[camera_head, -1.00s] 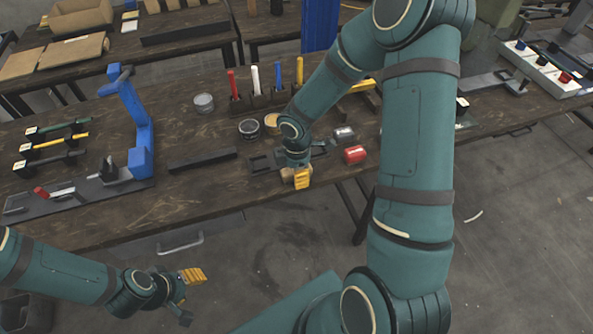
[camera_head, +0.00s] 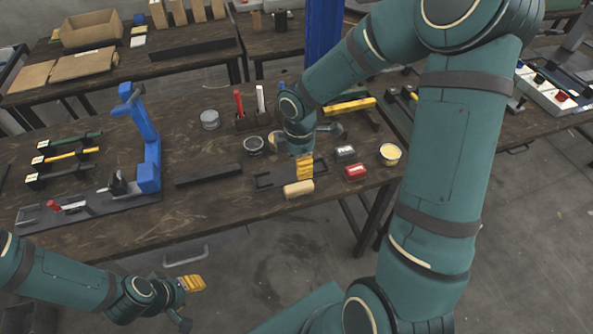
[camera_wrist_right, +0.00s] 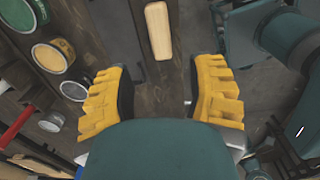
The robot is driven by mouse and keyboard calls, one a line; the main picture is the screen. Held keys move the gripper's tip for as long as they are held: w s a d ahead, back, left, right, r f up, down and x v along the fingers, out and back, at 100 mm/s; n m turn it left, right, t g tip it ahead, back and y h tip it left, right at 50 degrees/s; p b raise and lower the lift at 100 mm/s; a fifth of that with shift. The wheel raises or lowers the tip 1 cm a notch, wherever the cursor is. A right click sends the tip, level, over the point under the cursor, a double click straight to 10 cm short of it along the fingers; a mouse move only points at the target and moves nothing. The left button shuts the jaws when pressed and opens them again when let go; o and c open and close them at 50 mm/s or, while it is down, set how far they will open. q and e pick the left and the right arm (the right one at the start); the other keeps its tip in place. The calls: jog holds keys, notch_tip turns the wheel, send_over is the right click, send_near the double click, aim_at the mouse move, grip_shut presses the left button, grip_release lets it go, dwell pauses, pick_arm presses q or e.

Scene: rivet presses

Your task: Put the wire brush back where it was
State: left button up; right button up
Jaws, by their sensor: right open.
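A tan wooden block (camera_head: 299,189), which looks like the wire brush, lies on the workbench near its front edge. Its bristles cannot be made out. In the right wrist view the tan block (camera_wrist_right: 158,30) lies beyond the open fingers. My right gripper (camera_head: 305,165) is open and empty, just behind and above the block. Both yellow fingers of my right gripper (camera_wrist_right: 165,92) are spread apart. My left gripper (camera_head: 186,302) hangs open and empty in front of the bench.
Open tins (camera_head: 254,146) and a tool rack with a red handle (camera_head: 239,103) are behind. A blue press (camera_head: 148,175) stands left, beyond a black bar (camera_head: 208,174).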

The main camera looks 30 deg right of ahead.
jog(key=s+a+f+m+t+y, duration=0.1)
jog(key=s+a+f+m+y, duration=0.1)
jog(key=s+a+f+m, duration=0.3)
jog(key=s+a+f+m+y, duration=0.1)
jog(key=s+a+f+m, duration=0.3)
jog(key=a+f+m, duration=0.7)
jog(key=shift+s+a+m+t+y, duration=0.4)
jog(key=shift+a+m, duration=0.1)
jog(key=shift+a, duration=0.2)
